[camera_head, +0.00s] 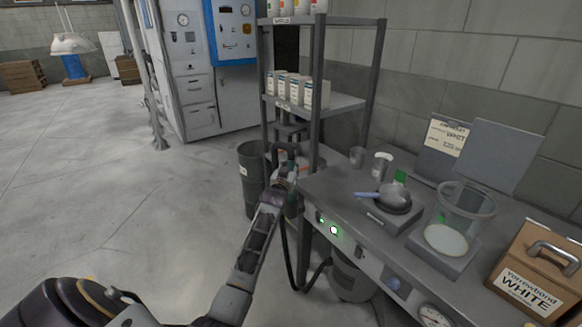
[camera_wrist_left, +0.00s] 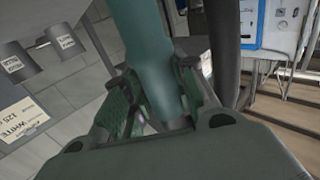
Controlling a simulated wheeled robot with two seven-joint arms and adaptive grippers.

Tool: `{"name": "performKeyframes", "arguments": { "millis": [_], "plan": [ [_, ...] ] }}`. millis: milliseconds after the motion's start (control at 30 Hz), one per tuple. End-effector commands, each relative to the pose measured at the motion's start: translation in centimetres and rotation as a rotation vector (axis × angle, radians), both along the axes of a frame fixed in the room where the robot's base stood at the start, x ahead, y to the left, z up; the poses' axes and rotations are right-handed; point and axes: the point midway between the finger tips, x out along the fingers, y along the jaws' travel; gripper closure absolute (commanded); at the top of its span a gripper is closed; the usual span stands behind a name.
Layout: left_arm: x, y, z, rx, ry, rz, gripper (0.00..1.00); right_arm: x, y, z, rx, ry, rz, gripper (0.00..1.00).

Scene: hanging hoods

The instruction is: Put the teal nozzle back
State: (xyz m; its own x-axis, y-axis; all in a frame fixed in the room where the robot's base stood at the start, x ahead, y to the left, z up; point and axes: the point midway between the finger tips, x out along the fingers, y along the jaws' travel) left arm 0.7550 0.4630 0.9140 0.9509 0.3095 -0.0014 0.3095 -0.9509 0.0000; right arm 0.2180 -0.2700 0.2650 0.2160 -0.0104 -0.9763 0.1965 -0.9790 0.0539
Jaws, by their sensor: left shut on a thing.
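A teal cylindrical part, which looks like the nozzle (camera_wrist_left: 148,45), runs upright between the fingers in the left wrist view. My left gripper (camera_wrist_left: 155,98) is shut on it, with the green finger pads on both sides. In the head view my left gripper (camera_head: 287,172) is at the left end of the grey workbench, in front of the shelf rack. The nozzle is too small and covered there to make out clearly. Where the nozzle's holder is, I cannot tell. My right gripper is not in view.
The grey workbench (camera_head: 336,190) carries a pan (camera_head: 394,199), a clear tub (camera_head: 463,205) and a brown box (camera_head: 539,268). A shelf rack (camera_head: 345,103) holds white cartons. A dark drum (camera_head: 251,172) stands beside it. A black hose (camera_head: 286,255) hangs near my arm. The floor at left is clear.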

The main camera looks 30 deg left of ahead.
Motion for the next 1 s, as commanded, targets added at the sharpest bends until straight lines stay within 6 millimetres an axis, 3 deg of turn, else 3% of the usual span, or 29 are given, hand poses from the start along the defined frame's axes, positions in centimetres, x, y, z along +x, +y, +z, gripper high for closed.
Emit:
{"name": "performKeyframes", "arguments": {
  "millis": [1000],
  "plan": [
    [0.0, 0.0, -2.1, 0.001, -0.002, 0.0, 1.0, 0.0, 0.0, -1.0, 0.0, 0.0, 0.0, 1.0]
  ]
}}
